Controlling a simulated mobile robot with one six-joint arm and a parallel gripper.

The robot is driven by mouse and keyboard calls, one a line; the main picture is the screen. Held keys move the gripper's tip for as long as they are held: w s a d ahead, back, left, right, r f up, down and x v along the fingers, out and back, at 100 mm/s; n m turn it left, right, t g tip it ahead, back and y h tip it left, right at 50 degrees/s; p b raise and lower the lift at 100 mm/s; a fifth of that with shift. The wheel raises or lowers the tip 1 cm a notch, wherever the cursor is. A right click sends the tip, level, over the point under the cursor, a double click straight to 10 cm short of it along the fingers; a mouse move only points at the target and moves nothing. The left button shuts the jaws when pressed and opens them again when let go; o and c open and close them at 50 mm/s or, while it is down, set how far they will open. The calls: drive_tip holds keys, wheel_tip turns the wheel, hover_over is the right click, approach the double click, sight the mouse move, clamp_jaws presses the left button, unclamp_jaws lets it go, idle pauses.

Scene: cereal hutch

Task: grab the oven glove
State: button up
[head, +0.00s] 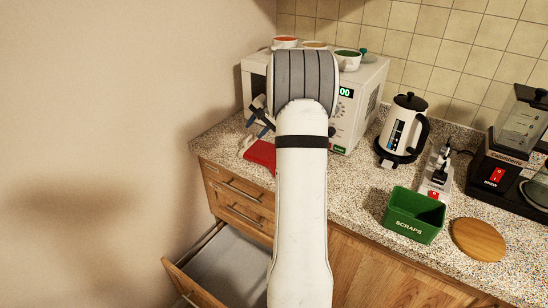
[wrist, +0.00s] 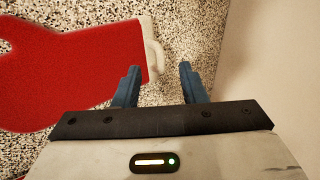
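The red oven glove (head: 261,154) lies flat on the speckled counter in front of the microwave, partly hidden by my arm in the head view. In the wrist view the glove (wrist: 75,75) fills the left side, and its pale cuff edge with a small loop (wrist: 153,50) faces my gripper. My gripper (wrist: 160,67) is open and empty. The loop end lies just beyond and between the fingertips in that picture; I cannot tell the height gap. In the head view my gripper (head: 258,113) shows partly, left of my arm.
A white microwave (head: 345,115) carries several bowls on top. A kettle (head: 402,130), power strip (head: 436,178), green scraps bin (head: 412,218), round wooden board (head: 478,240) and coffee maker (head: 510,150) stand to the right. A wall borders the left. A lower drawer (head: 190,285) is open.

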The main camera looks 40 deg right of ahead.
sight(249, 137)
drive_tip(key=x, duration=0.3)
drive_tip(key=p+x, duration=0.1)
drive_tip(key=x, duration=0.1)
drive_tip(key=shift+w+d+f, duration=0.15)
drive_tip(key=shift+w+d, duration=0.15)
clamp_jaws()
